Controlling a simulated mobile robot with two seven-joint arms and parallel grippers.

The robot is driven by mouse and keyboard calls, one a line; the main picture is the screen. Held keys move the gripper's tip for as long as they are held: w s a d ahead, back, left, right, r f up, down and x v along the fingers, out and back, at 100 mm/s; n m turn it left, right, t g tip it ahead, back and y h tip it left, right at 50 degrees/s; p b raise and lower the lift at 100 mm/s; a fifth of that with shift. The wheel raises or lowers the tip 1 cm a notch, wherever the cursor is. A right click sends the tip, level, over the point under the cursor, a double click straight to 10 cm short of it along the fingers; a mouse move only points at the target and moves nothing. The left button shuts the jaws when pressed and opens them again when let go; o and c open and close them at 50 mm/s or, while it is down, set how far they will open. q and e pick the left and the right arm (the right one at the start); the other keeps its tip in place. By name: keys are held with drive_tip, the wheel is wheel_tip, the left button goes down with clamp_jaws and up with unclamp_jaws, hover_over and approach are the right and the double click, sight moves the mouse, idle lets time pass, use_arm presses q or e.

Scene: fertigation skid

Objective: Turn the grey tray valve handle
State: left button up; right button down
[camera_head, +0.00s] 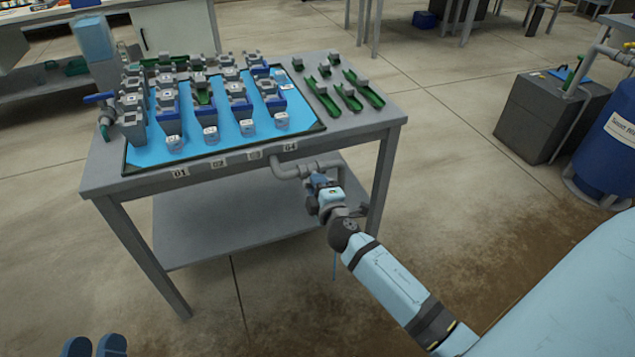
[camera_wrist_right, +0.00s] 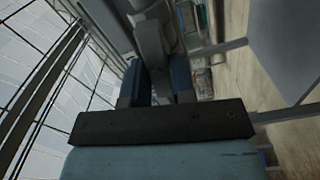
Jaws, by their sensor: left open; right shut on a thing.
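The grey tray valve sits on a grey pipe (camera_head: 292,171) that comes out under the front right of the tray table. My right gripper (camera_head: 322,184) is at the end of this pipe and largely hides the valve in the head view. In the right wrist view, the blue fingers of my right gripper (camera_wrist_right: 157,82) are shut on the grey handle (camera_wrist_right: 150,45), which stands between them. The handle's exact turn is hard to tell. My left gripper (camera_head: 94,346) shows at the bottom left edge, open and empty, well away from the valve.
The grey table (camera_head: 354,127) carries a blue tray (camera_head: 190,155) with rows of grey and blue blocks. Another valve with a blue handle (camera_head: 98,98) is at its left end. A lower shelf (camera_head: 225,225) lies under it. A blue drum (camera_head: 610,140) stands right.

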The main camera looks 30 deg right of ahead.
drive_tip(key=shift+f+n, duration=0.1)
drive_tip(key=shift+n, duration=0.7)
drive_tip(key=c, duration=1)
unclamp_jaws()
drive_tip(key=shift+c, duration=0.2)
drive_tip(key=v, duration=1.3)
drive_tip(key=shift+s, duration=0.4)
